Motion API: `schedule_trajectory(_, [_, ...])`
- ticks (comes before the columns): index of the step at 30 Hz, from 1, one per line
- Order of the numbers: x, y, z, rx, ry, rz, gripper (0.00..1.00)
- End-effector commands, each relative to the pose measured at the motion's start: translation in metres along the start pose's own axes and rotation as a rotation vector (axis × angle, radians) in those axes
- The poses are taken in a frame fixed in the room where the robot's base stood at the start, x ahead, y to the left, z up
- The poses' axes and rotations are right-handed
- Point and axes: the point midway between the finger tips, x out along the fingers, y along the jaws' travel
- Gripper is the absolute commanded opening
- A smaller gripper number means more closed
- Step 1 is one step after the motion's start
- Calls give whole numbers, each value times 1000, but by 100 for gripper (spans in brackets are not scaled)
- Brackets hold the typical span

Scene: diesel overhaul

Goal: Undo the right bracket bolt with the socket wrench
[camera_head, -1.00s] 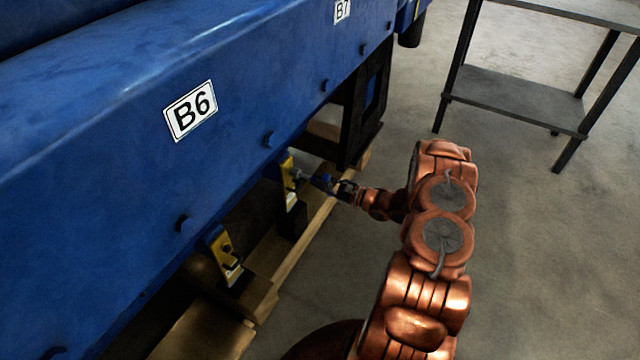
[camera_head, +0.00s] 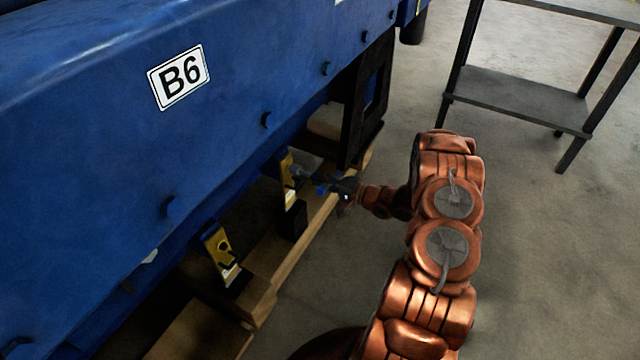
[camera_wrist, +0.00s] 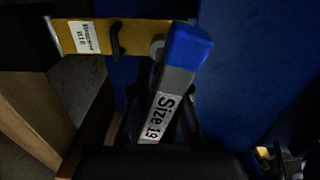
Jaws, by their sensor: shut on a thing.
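My gripper (camera_head: 345,189) is shut on the socket wrench, at the right yellow bracket (camera_head: 287,176) under the blue engine side. In the wrist view the wrench (camera_wrist: 175,85) has a grey body, a blue end and a "Size 19" label; my gripper's dark fingers (camera_wrist: 160,122) flank it. The wrench's blue part also shows in the head view (camera_head: 322,190). In the wrist view, the bracket (camera_wrist: 135,33) lies beside the blue end, with a black hook on it. A round grey part, perhaps the bolt (camera_wrist: 158,44), is partly covered by the wrench; I cannot tell whether the socket is seated.
A left yellow bracket (camera_head: 220,248) with a black hook is nearer along the engine (camera_head: 90,190). Wooden beams (camera_head: 268,262) run beneath, and a black support (camera_head: 366,110) stands behind. A grey shelf table (camera_head: 520,100) is at the back right. Floor right of my arm is clear.

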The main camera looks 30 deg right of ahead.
Motion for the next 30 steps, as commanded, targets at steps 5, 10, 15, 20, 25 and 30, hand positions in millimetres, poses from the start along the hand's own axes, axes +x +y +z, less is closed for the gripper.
schedule_trajectory(5, [0,0,0,-83,2,2,0])
schedule_trajectory(10, [0,-1,0,-86,2,2,0])
schedule_trajectory(15, [-2,-1,0,-84,3,2,0])
schedule_trajectory(20, [-13,-1,0,-83,4,3,0])
schedule_trajectory(25, [-15,-2,1,-68,2,1,0])
schedule_trajectory(30, [-15,-7,0,57,-1,-4,0])
